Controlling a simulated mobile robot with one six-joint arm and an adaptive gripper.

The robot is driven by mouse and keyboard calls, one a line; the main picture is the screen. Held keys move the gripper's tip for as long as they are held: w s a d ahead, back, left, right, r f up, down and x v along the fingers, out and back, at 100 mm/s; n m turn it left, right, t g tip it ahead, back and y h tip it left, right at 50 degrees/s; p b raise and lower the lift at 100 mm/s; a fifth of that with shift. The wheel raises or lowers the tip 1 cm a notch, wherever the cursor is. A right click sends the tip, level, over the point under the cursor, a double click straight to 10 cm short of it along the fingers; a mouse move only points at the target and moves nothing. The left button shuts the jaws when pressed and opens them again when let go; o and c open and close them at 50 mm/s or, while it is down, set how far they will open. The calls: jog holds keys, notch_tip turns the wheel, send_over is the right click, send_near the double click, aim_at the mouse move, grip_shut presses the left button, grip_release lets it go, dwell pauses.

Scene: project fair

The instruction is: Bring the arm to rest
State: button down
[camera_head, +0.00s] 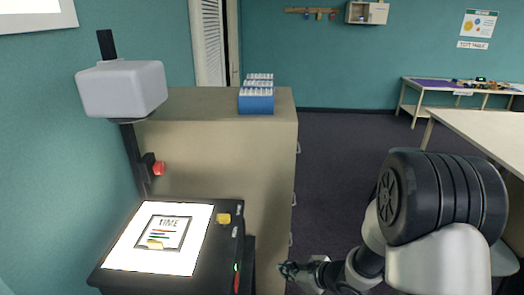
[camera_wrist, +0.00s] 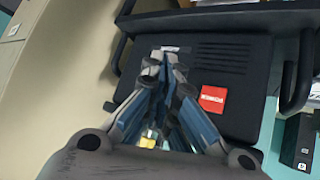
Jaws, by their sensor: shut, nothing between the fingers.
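My arm (camera_head: 440,225) reaches in from the lower right of the head view, with its large black and white joint in front of the dark floor. My gripper (camera_head: 288,270) shows small at the bottom of that view, beside the beige cabinet and right of the lit stand. In the wrist view my gripper (camera_wrist: 168,62) points at a black panel (camera_wrist: 225,65) with slots and a red label. The fingers are together and hold nothing. Whether the fingertips touch anything cannot be told.
A beige cabinet (camera_head: 215,150) bears a blue rack (camera_head: 256,101). In front is a black stand with a bright screen (camera_head: 160,238), a yellow piece (camera_head: 223,218) and an overhead grey head (camera_head: 122,88). A light table (camera_head: 485,135) stands at right. Dark floor (camera_head: 335,160) lies open between.

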jog(key=s+d+r+m+t+h, duration=0.1)
jog(key=s+d+r+m+h, duration=0.2)
jog(key=d+r, duration=0.4)
jog(key=s+d+r+m+h, duration=0.25)
jog(key=d+r+h, duration=0.25)
jog(key=r, duration=0.5)
jog(key=s+a+r+m+g, duration=0.1)
jog(key=s+a+r+m, duration=0.1)
jog(key=s, duration=0.9)
jog(key=s+a+r+m+g+y+b, duration=0.1)
jog(key=s+a+r+m+g, duration=0.1)
jog(key=s, duration=0.9)
jog(key=shift+a+r+m+g, duration=0.25)
jog(key=shift+m+g, duration=0.05)
jog(key=shift+m, duration=0.35)
